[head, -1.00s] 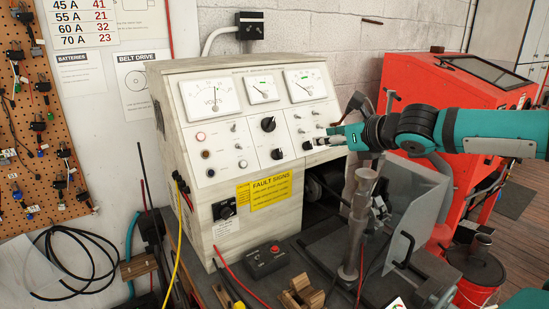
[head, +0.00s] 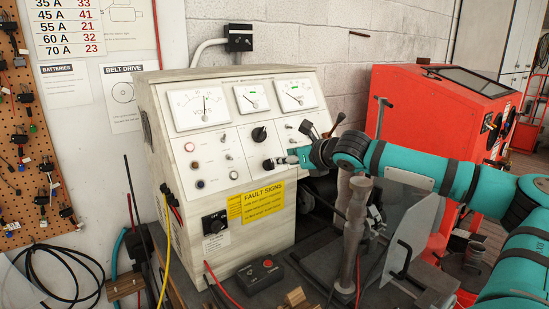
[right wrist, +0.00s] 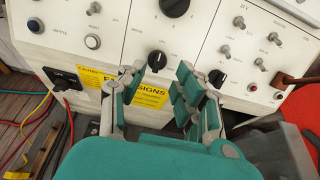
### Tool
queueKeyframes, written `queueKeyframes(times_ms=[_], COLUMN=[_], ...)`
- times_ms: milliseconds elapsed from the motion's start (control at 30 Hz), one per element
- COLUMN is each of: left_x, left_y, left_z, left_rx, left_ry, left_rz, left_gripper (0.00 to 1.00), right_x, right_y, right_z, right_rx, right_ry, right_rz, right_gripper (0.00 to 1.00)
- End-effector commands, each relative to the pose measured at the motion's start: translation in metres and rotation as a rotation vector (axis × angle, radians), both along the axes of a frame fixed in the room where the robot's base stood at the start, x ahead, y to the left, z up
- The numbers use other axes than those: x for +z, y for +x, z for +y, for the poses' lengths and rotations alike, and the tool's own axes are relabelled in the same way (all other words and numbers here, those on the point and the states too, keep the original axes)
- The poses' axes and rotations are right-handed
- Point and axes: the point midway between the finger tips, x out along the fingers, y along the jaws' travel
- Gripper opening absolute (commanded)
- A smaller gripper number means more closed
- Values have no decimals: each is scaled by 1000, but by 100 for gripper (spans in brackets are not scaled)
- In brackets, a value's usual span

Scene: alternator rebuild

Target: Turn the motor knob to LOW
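Small black knobs sit along the lower part of the white test bench's panel. One knob (head: 268,164) is below the large dial knob (head: 259,134); it also shows in the right wrist view (right wrist: 156,61). A second small knob (right wrist: 216,77) is to its right in that view, covered by my gripper in the head view. Knob labels are too small to read, so I cannot tell which is MOTOR or its setting. My right gripper (right wrist: 158,72) is open, its fingertips either side of the first knob in the picture; contact is unclear. My left gripper is out of view.
Toggle switches (right wrist: 225,50) surround the knobs. A black box with a red button (head: 263,272) lies on the bench below. A grey metal post (head: 352,225) stands under my right forearm. A red cabinet (head: 440,110) is to the right.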

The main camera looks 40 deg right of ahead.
Motion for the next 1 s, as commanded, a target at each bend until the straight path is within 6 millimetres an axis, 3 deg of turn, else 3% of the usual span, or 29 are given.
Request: queueKeyframes(times_ms=[400, 833, 1000], left_x=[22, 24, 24], left_y=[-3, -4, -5], left_z=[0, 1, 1], left_rx=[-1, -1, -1], left_ry=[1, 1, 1], left_rz=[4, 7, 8], left_gripper=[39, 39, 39], right_x=[-20, -26, -25], right_y=[51, 60, 60], right_z=[-5, -6, -6], right_rx=[0, 0, 1], right_ry=[5, -1, 0], right_rz=[-2, 1, 1], right_gripper=[33, 33, 13])
